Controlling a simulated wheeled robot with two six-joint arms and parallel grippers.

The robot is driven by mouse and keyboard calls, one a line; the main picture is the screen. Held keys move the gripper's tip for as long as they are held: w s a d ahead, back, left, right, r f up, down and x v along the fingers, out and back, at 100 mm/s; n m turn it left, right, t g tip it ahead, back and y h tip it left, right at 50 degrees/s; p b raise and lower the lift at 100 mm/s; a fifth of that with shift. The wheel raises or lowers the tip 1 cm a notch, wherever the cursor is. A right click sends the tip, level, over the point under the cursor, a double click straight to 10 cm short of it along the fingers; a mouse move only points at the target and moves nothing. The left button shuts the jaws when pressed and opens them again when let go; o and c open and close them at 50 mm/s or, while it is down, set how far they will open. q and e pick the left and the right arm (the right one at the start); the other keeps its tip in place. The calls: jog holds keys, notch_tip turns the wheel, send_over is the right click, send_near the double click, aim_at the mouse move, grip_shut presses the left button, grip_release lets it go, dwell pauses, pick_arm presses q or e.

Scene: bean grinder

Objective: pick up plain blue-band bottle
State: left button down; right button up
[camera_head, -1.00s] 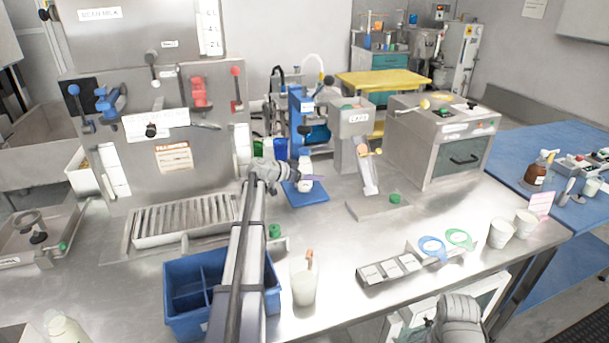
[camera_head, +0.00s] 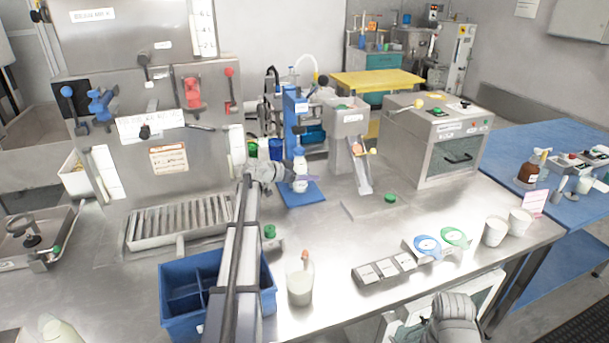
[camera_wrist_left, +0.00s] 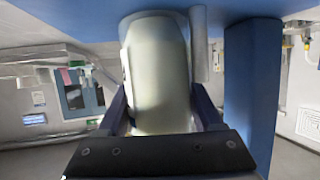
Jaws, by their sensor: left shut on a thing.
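The bottle (camera_head: 300,163), whitish with a touch of blue near its top, stands upright on the blue base of a blue press-like stand (camera_head: 289,122). My left gripper (camera_head: 299,179) reaches it from the left and is shut on it. In the left wrist view, the pale bottle body (camera_wrist_left: 158,75) fills the space between both fingers. That view appears upside down, with the blue base along the top edge. The band is not clear there. My right gripper (camera_head: 455,308) is at the bottom right, its fingers hidden.
The blue stand column (camera_wrist_left: 252,90) is close beside the bottle. A metal chute device (camera_head: 352,150) stands to the right. A blue divided bin (camera_head: 180,295) and a cup (camera_head: 300,285) are in front.

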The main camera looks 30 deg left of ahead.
pick_arm(q)
jog(key=shift+r, duration=0.15)
jog(key=shift+r+p, duration=0.65)
jog(key=shift+p, duration=0.1)
jog(key=s+d, duration=0.9)
jog(key=d, duration=0.1)
jog(key=shift+d+f, duration=0.1)
jog(key=shift+f, duration=0.15)
notch_tip(320, 180, up, 14)
jog(key=p, duration=1.3)
jog(key=shift+w, duration=0.3)
